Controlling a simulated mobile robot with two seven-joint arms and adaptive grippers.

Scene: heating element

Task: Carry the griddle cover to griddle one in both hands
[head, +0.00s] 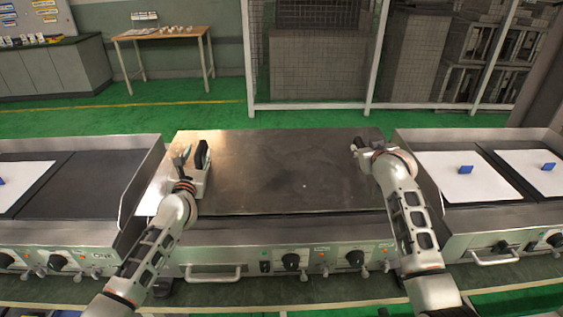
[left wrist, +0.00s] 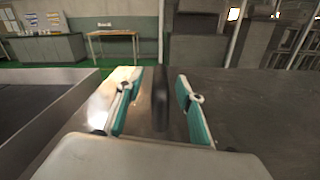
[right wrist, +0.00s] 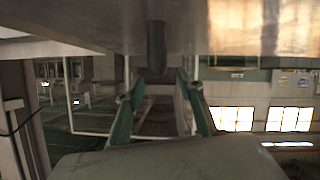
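The griddle cover (head: 285,170) is a wide, flat, dull metal plate lying over the middle griddle (head: 153,193). A black upright handle (head: 202,155) stands at its left end. My left gripper (head: 189,161) is at this handle; in the left wrist view the handle (left wrist: 160,98) stands between the spread teal fingers. My right gripper (head: 358,148) is at the cover's right end. The right wrist view shows a dark handle (right wrist: 156,45) near the spread fingertips, in line with the gap. In the head view this handle is mostly hidden by the gripper.
A griddle with a bare dark plate (head: 75,186) and white sheet (head: 22,183) stands at left. Another at right holds white sheets (head: 462,190) with blue blocks (head: 466,169). Raised metal side walls (head: 140,190) divide the griddles. A wire fence (head: 310,60) stands behind.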

